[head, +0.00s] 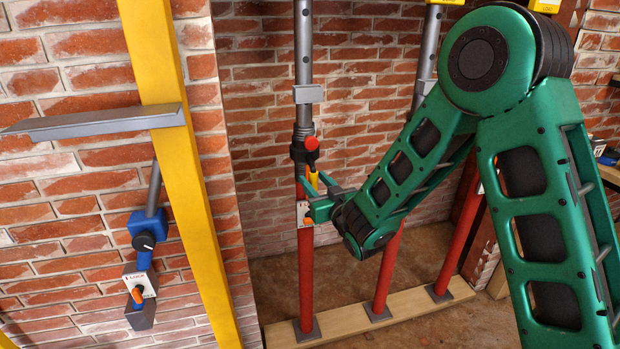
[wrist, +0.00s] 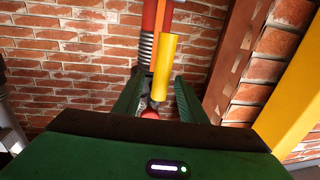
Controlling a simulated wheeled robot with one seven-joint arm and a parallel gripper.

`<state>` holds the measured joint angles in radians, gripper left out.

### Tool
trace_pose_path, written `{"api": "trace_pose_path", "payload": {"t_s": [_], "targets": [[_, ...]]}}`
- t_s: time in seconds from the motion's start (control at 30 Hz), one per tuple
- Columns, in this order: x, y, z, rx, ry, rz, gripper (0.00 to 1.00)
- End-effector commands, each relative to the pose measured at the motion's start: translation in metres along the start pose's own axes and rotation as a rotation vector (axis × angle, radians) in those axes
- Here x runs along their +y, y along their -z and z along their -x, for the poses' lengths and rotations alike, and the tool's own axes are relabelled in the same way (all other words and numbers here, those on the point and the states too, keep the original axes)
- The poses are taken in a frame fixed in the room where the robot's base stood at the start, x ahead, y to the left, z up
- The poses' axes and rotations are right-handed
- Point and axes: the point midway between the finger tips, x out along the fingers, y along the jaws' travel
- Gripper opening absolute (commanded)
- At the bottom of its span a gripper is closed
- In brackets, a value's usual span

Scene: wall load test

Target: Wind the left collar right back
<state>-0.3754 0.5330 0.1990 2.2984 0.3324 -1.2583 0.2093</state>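The left prop has a red lower tube (head: 305,270) and a grey upper tube (head: 304,50). A black collar (head: 298,152) with a red knob (head: 312,143) sits where they meet. An orange bar (wrist: 157,38) and a yellow handle (wrist: 164,62) show beside the prop's thread (wrist: 146,48) in the wrist view. My gripper (head: 322,197) is just below and right of the collar. In the wrist view its green fingers (wrist: 156,90) are spread, with the yellow handle's end between them. Contact with the handle cannot be told.
Two more red props (head: 389,268) stand to the right on a wooden sill (head: 345,320), partly behind my arm. A yellow post (head: 190,190) with a grey ledge (head: 95,122) stands left. A blue brace (head: 147,228) with a dark knob is on the left wall. Brick surrounds the recess.

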Motion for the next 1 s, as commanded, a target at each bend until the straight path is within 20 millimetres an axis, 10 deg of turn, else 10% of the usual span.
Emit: {"api": "trace_pose_path", "payload": {"t_s": [0.47,0.63,1.0], "targets": [[0.013,0.000,-0.004,-0.001,-0.019,-0.001,0.38],[0.016,0.000,-0.004,0.000,-0.023,0.000,0.00],[0.017,0.000,-0.004,0.000,-0.024,0.001,0.00]]}}
